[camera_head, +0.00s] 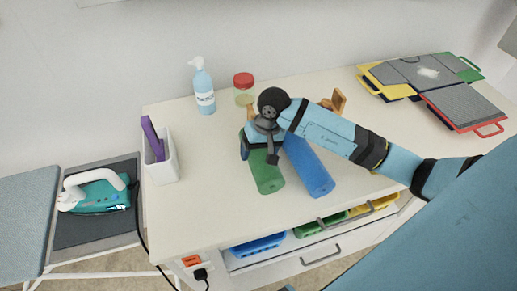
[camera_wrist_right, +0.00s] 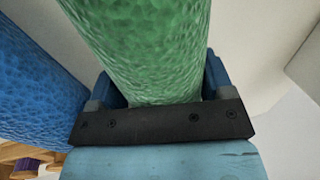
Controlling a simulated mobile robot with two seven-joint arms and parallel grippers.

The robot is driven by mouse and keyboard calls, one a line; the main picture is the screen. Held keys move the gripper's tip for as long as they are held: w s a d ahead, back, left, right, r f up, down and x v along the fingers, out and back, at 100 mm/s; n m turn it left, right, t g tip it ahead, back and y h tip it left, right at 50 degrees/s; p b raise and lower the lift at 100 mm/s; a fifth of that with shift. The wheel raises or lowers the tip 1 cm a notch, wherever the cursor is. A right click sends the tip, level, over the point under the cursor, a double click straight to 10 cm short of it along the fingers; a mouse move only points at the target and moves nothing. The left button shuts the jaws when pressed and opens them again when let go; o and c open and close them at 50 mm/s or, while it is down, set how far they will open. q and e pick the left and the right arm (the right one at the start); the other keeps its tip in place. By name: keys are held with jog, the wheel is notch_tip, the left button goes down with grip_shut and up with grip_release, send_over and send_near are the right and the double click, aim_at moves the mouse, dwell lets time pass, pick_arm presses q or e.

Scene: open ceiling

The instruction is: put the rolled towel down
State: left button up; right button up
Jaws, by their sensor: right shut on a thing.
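A green rolled towel (camera_head: 266,176) is at the middle of the white table, and it fills the middle of the right wrist view (camera_wrist_right: 140,45). My right gripper (camera_head: 262,143) is shut on it, with one finger on each side, at the towel's back end. A blue rolled towel (camera_head: 309,168) lies close beside it on the right. It shows at the left of the right wrist view (camera_wrist_right: 38,85). I cannot tell whether the green towel touches the tabletop. My left gripper is out of view.
The white table (camera_head: 215,205) has free room at its front left. A white holder (camera_head: 162,165) with a purple item, a spray bottle (camera_head: 203,90) and a red-lidded jar (camera_head: 243,86) stand left and behind. Folders (camera_head: 465,103) lie right. An open drawer (camera_head: 310,255) holds coloured items.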

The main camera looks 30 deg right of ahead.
jog(key=shift+f+b, duration=0.25)
jog(key=shift+b, duration=0.1)
jog(key=o, duration=0.8)
jog(key=shift+r, duration=0.1)
jog(key=shift+c, duration=0.2)
